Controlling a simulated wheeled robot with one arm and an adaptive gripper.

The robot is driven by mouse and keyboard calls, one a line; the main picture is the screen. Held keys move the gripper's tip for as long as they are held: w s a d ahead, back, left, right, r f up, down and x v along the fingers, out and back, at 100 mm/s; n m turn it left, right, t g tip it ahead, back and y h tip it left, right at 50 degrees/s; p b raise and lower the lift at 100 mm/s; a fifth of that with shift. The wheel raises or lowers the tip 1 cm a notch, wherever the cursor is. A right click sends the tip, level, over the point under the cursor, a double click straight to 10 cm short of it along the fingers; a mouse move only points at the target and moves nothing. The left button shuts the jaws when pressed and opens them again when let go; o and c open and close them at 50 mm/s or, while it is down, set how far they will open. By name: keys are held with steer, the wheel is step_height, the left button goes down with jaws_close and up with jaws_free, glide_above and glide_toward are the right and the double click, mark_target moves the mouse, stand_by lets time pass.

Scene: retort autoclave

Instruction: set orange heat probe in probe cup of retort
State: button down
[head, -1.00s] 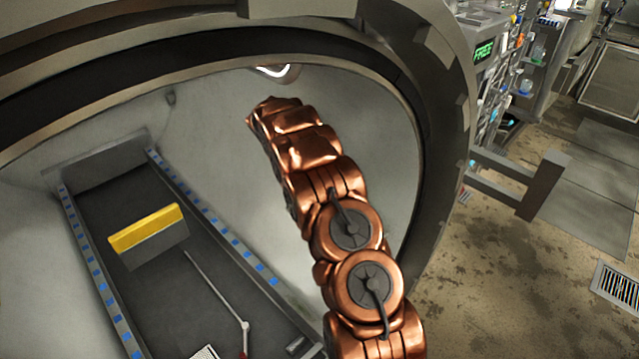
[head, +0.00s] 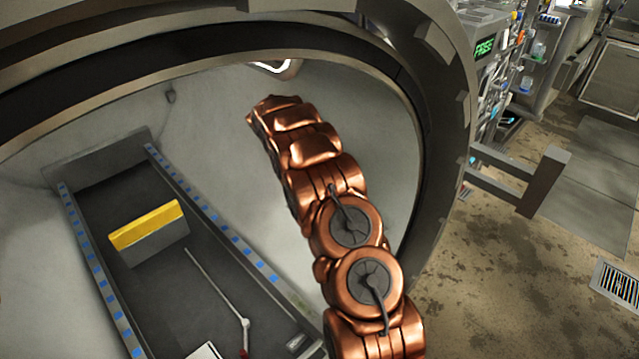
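The retort (head: 438,130) is a large round metal chamber with a pale inner wall, its mouth open in front of me. My copper arm reaches inside it, and its far end points away toward the back wall. My gripper is not in view; it is hidden beyond the arm's far links. I cannot make out the orange heat probe or the probe cup in this view.
A dark tray bed (head: 170,290) with blue-marked side rails runs along the chamber floor. A yellow-topped block (head: 148,226) and a thin white rod (head: 217,288) are on it. A grey bracket (head: 541,181) juts out right of the retort. A panel reads FREE (head: 484,47).

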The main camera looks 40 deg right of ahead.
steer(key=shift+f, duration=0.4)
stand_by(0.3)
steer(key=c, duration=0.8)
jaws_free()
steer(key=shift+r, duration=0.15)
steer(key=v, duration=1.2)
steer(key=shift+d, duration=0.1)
